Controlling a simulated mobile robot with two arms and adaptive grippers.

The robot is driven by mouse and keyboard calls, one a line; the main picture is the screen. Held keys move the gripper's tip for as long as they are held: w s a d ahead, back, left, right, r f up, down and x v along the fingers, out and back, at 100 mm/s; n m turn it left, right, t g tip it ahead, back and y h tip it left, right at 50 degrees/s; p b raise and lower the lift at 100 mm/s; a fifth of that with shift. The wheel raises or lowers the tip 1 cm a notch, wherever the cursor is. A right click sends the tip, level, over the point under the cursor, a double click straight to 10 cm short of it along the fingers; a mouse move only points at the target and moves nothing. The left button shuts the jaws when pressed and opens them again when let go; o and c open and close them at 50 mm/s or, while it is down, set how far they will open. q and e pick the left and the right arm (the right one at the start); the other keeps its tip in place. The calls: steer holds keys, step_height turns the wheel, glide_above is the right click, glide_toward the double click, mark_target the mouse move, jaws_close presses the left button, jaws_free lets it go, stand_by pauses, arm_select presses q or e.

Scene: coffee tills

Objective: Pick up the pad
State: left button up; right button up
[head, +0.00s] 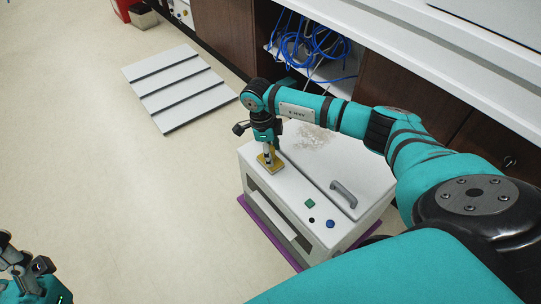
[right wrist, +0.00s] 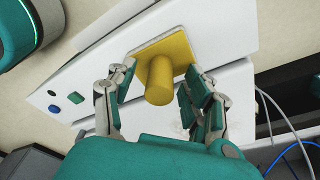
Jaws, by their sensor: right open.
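The yellow pad (head: 275,168) has a flat square plate and a round upright handle. It sits on the left corner of the white machine's top (head: 372,180). In the right wrist view the pad (right wrist: 174,52) shows with its handle pointing towards the camera. My right gripper (head: 267,152) is just above the pad in the head view. In the right wrist view my right gripper (right wrist: 158,82) is open, with a finger on each side of the handle and gaps between. My left gripper (head: 22,268) is at the bottom left, far from the pad; its jaw state is unclear.
The machine has a grey handle (head: 344,194), a green button (head: 310,203) and a blue button (head: 330,224). Pale speckled residue (head: 312,137) lies on its top. Blue cables (head: 308,40) hang in the shelf behind. A slatted grey panel (head: 178,88) lies on open floor.

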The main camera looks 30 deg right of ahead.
steer(key=shift+f, duration=0.1)
jaws_close()
stand_by(0.3)
